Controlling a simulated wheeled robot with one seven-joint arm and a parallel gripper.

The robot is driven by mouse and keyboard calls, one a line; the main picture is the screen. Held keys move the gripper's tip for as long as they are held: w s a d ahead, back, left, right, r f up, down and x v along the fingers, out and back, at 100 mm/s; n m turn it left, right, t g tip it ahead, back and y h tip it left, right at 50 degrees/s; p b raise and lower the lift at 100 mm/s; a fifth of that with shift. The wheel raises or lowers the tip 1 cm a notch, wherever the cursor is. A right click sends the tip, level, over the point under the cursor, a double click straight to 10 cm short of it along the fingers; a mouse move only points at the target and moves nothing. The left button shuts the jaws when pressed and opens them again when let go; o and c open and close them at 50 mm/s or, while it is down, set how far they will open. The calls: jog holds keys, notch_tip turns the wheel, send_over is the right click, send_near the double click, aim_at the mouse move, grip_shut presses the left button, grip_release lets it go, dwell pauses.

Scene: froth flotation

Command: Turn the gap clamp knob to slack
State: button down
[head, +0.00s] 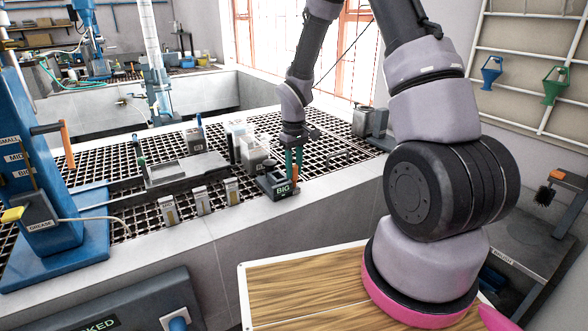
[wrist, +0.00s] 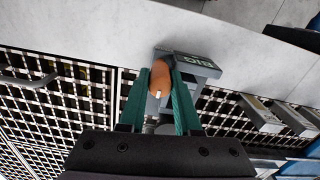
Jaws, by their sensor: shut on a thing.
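My gripper (head: 293,163) reaches down to a dark grey block labelled BIG (head: 284,190) on the grating by the front ledge. In the wrist view its green fingers (wrist: 163,92) are shut on a rounded orange-brown knob (wrist: 160,78) with a small white mark. The knob is beside or on the BIG block (wrist: 200,64); its base is hidden. No label on the knob names it as the gap clamp knob.
Several small labelled blocks (head: 203,200) stand left of the gripper along the ledge. Grey blocks (head: 253,153) stand close behind it. A blue machine (head: 50,190) with an orange-tipped lever is at the far left. The grating (head: 335,150) right of the gripper is mostly clear.

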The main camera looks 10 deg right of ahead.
jog(key=shift+n, duration=0.3)
jog(key=c, duration=0.6)
grip_release()
notch_tip(320, 180, up, 11)
jog(key=s+d+r+m+t, duration=0.2)
jog(key=s+r, duration=0.2)
jog(key=r, duration=0.4)
jog(key=s+d+r+m+t, duration=0.1)
jog(key=s+d+r+m, duration=0.15)
jog(key=s+r, duration=0.45)
jog(key=s+d+r+m+t+y, duration=0.1)
jog(key=s+r+m+t, duration=0.3)
jog(key=s+r, duration=0.5)
jog(key=shift+s+r+m+y, duration=0.3)
jog(key=shift+s+m+y, duration=0.3)
jog(key=shift+s, duration=0.35)
